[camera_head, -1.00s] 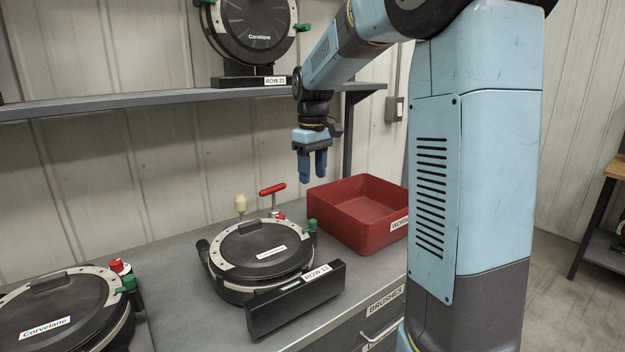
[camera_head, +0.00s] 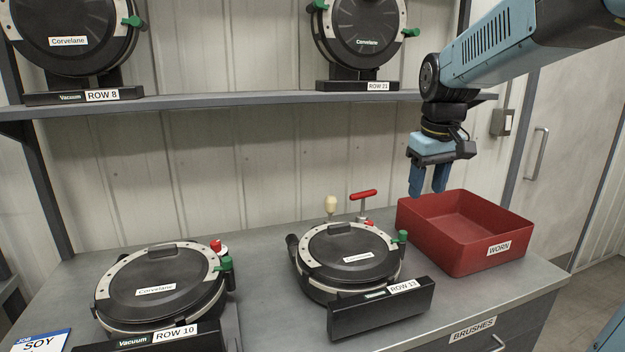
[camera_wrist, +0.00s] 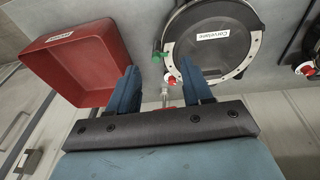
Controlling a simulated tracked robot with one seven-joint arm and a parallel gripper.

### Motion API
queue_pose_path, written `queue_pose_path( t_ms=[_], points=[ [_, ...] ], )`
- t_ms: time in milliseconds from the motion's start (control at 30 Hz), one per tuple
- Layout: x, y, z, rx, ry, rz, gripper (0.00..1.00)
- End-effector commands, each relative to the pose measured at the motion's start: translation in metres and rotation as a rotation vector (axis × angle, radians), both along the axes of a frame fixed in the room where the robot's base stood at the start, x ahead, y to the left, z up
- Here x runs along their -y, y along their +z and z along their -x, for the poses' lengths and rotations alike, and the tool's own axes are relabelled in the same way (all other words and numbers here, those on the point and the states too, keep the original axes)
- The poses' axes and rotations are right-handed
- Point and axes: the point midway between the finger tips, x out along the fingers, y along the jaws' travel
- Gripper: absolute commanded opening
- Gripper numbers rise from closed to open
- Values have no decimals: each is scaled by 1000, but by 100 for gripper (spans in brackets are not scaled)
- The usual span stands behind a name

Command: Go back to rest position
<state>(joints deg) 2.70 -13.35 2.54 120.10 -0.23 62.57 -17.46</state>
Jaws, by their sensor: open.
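My gripper (camera_head: 429,180) hangs fingers-down above the bench, just behind and above the left part of the red WORN bin. In the wrist view its two blue fingers (camera_wrist: 160,85) are apart with nothing held between them.
The red bin (camera_head: 408,222) looks empty. The ROW 13 meter (camera_head: 350,270) and ROW 10 meter (camera_head: 160,290) sit on the bench (camera_head: 270,290). A red T-handle (camera_head: 363,196) stands behind. The shelf (camera_head: 240,101) carries ROW 8 and ROW 21 meters.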

Motion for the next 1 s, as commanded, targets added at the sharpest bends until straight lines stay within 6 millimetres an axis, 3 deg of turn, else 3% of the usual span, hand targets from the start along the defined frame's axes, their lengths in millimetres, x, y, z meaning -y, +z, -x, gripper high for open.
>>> queue_pose_path(
  t_ms=[33, 267, 600, 800, 1000],
  points=[
    [0, 2, 15, 23, -17, -3, 50],
    [-1, 2, 71, 121, -109, -28, 50],
    [0, -17, 144, 256, -235, -85, 50],
    [0, -27, 165, 298, -275, -109, 50],
    [0, -30, 169, 305, -284, -115, 50]
  ],
)
